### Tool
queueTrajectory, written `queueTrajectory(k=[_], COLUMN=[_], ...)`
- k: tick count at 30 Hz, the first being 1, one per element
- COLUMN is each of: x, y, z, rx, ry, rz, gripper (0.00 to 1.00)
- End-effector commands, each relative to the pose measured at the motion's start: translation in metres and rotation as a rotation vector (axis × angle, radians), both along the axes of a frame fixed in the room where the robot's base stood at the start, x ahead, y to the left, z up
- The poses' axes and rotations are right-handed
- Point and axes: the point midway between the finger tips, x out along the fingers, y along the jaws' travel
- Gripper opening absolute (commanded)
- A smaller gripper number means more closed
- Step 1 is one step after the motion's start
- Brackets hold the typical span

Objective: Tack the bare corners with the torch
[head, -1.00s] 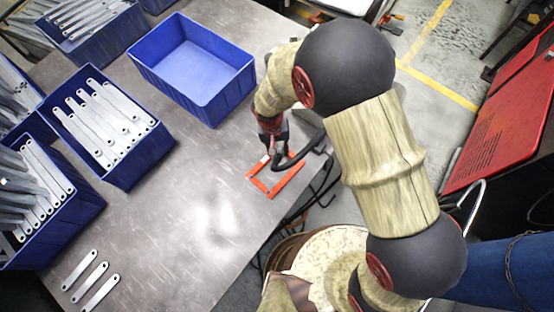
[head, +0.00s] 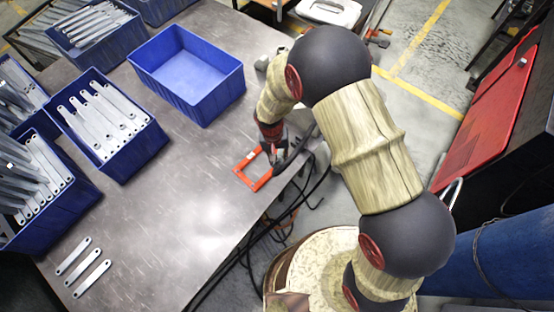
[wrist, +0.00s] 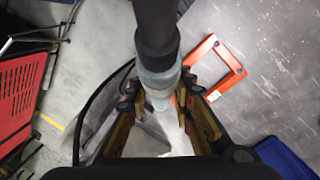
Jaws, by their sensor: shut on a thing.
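An orange-red four-sided frame (head: 244,179) lies flat on the metal table near its right edge. It also shows in the wrist view (wrist: 229,54), right of the torch, with a small pale patch on one bar. My gripper (head: 274,150) is over the frame's far right side in the head view. In the wrist view my gripper (wrist: 165,105) is shut on the torch (wrist: 157,40), which has a dark handle and a grey section between the fingers. The torch's tip is hidden, and I cannot tell whether it touches the frame. The corners are too small to judge.
An empty blue bin (head: 190,92) stands behind the frame. Blue bins of galvanized brackets (head: 108,118) fill the table's left side. Three loose brackets (head: 83,268) lie at the near left. Dark cables hang over the table's right edge. The middle of the table (head: 180,200) is clear.

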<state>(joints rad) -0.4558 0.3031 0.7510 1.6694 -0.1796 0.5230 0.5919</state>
Motion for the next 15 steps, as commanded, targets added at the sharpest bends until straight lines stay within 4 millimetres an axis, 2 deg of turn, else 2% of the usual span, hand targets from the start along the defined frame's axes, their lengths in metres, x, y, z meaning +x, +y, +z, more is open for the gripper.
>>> queueTrajectory(k=[15], x=[0.000], y=[0.000], z=[-0.049], rx=[0.000], ry=[0.000], rz=[0.001], gripper=[0.00])
